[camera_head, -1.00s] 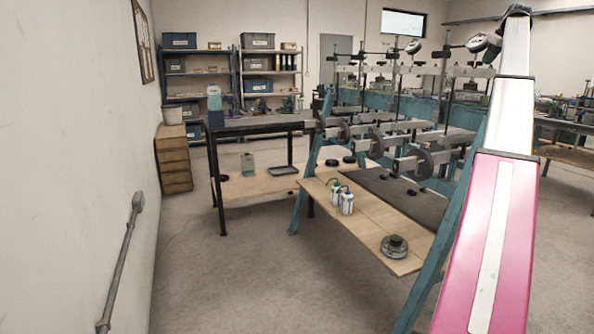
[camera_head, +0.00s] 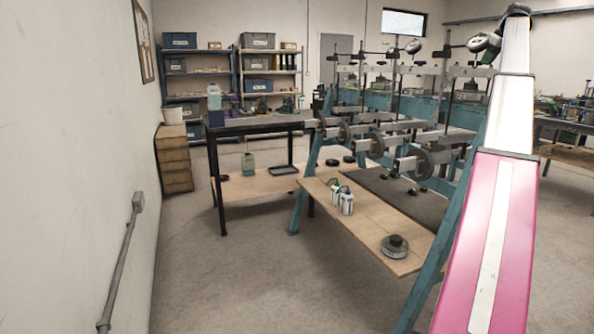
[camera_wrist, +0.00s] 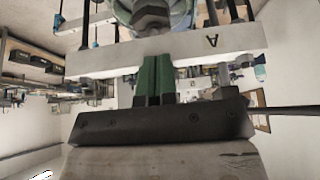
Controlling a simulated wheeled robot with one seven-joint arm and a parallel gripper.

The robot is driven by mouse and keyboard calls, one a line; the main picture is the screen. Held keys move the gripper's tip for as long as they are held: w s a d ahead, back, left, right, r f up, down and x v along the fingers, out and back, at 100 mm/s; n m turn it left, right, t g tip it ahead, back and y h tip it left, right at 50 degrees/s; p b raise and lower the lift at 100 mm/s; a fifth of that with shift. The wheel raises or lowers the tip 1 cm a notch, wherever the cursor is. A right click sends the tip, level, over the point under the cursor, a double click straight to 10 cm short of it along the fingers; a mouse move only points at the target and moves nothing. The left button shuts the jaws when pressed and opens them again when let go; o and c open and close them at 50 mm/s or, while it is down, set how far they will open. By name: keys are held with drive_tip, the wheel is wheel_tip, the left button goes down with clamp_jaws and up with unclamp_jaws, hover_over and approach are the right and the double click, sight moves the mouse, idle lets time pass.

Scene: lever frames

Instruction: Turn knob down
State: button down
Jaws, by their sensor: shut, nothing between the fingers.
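My gripper (camera_wrist: 154,79) shows in the wrist view as two dark green fingers side by side, closed together with nothing between them. The fingers reach up to a pale bar (camera_wrist: 190,52) marked with a letter A. Beyond the bar, at the top edge, is a round metal part with a knob-like centre (camera_wrist: 153,13), cut off by the picture. The fingers look apart from this centre; whether they touch the bar I cannot tell. In the head view, several lever frames carry round wheels (camera_head: 422,164).
A wooden shelf (camera_head: 375,228) below the levers holds small bottles (camera_head: 346,203) and a dark round weight (camera_head: 395,246). A blue slanted leg (camera_head: 304,190) supports the rig. A dark-framed bench (camera_head: 219,190) stands left of it. The floor at front left is clear.

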wheel_tip(320, 180, up, 6)
drive_tip(key=shift+r, duration=0.15)
idle(0.4)
drive_tip(key=shift+d, duration=0.15)
